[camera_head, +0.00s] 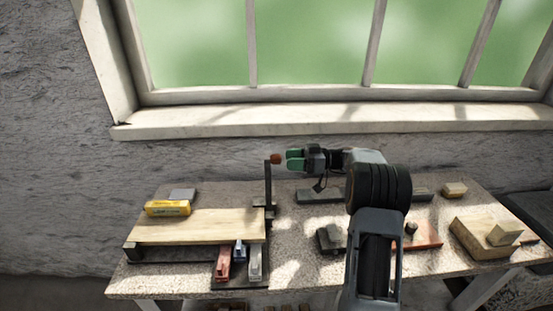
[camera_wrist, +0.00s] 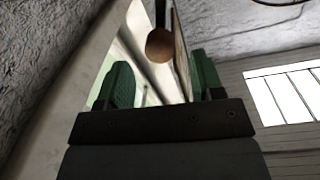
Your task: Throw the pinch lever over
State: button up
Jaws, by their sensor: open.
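The pinch lever (camera_head: 268,183) is a dark upright bar at the right end of a pale wooden board, with a round reddish-brown knob (camera_head: 276,159) at its top. My gripper (camera_head: 290,159) has green finger pads and is open, just right of the knob, at about its height, pointing left. A small gap shows between the fingertips and the knob. In the wrist view the knob (camera_wrist: 159,45) appears beyond and between the two open fingers (camera_wrist: 163,82). Nothing is held.
Wooden blocks (camera_head: 485,237) lie at the right. The window sill (camera_head: 330,121) runs behind.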

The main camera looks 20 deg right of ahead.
aim_at(277, 160)
jog(key=shift+x, duration=2.5)
jog(key=shift+c, duration=0.3)
jog(key=shift+a, duration=0.1)
grip_shut()
